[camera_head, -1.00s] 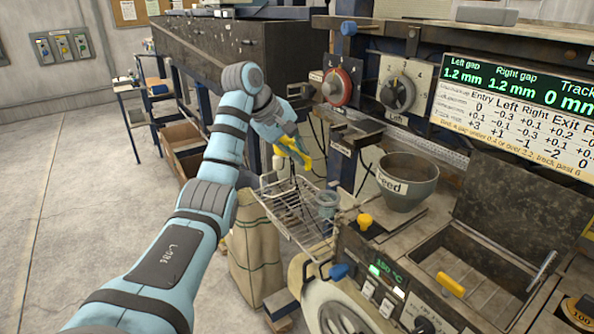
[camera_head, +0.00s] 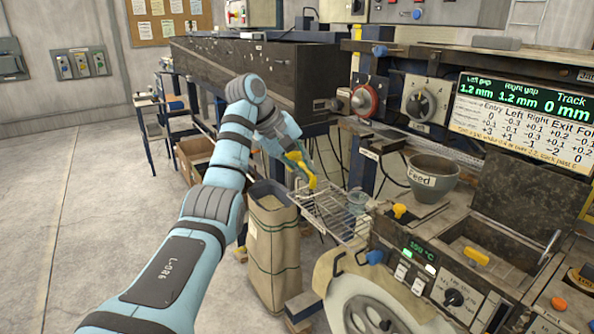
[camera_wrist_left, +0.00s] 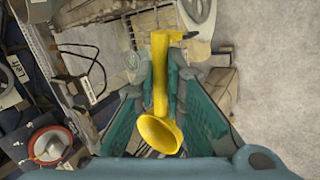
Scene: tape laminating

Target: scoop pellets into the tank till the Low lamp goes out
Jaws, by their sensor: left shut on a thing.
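My left gripper (camera_head: 297,158) is shut on a yellow scoop (camera_head: 309,178), above the back end of the wire rack and to the right of the sack's mouth. In the left wrist view, the teal fingers (camera_wrist_left: 160,72) close on the handle of the scoop (camera_wrist_left: 160,134), whose round bowl faces the camera. A grey bowl-shaped tank marked "Feed" (camera_head: 432,180) sits on the machine at right. I cannot make out a Low lamp. My right gripper is out of view.
A wire rack (camera_head: 335,222) holding a clear cup (camera_head: 357,200) lies between sack and tank. A yellow knob (camera_head: 400,211) and a control panel (camera_head: 445,285) are in front of the tank. Red (camera_head: 365,100) and grey dials stand behind. Floor at left is clear.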

